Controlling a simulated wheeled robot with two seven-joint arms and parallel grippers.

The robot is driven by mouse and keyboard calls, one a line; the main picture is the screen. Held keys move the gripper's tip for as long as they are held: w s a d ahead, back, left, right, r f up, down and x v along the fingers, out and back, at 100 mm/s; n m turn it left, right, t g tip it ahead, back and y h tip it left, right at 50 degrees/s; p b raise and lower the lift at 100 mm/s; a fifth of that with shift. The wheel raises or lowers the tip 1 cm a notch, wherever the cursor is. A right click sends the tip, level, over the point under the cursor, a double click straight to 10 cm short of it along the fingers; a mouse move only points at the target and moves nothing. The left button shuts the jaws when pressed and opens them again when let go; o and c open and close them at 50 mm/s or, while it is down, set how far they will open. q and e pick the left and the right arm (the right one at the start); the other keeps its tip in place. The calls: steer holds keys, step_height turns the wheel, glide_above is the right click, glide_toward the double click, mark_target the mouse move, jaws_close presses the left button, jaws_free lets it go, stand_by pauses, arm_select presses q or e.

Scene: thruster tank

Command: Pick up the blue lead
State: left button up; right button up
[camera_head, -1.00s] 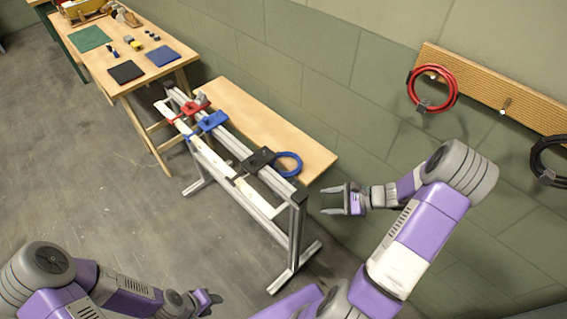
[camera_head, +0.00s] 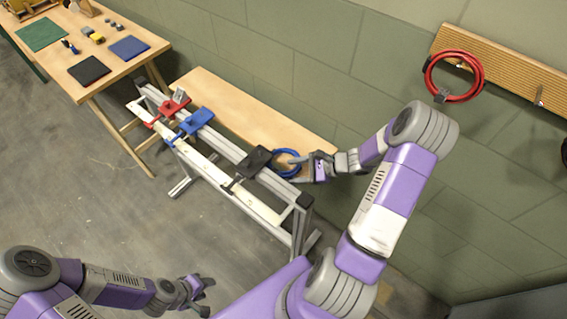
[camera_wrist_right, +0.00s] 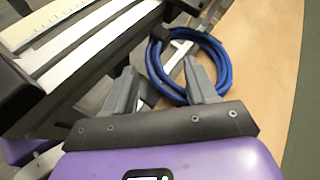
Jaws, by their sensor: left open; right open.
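The blue lead (camera_head: 287,164) is a coiled ring with a dark clip, lying at the near right end of the wooden bench board, next to a black block. It also shows in the right wrist view (camera_wrist_right: 226,68), just beyond my fingertips. My right gripper (camera_head: 296,169) is at the coil's right side. In the wrist view the jaws (camera_wrist_right: 164,80) are open, with the coil's near edge around the fingertips; I cannot tell whether they touch. My left gripper (camera_head: 205,294) is open and empty, low over the floor at the bottom of the head view.
The aluminium frame (camera_head: 230,150) carries red (camera_head: 172,106), blue (camera_head: 196,120) and black (camera_head: 258,160) blocks beside the wooden board (camera_head: 240,112). A red lead (camera_head: 455,75) hangs on the wall rail. A table (camera_head: 100,50) with coloured mats stands at the back left.

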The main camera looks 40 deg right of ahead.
steer(key=shift+w+a+f, duration=0.3)
steer(key=shift+w+a, duration=0.15)
steer(key=shift+a, duration=0.05)
jaws_close()
steer(key=shift+s, duration=0.1)
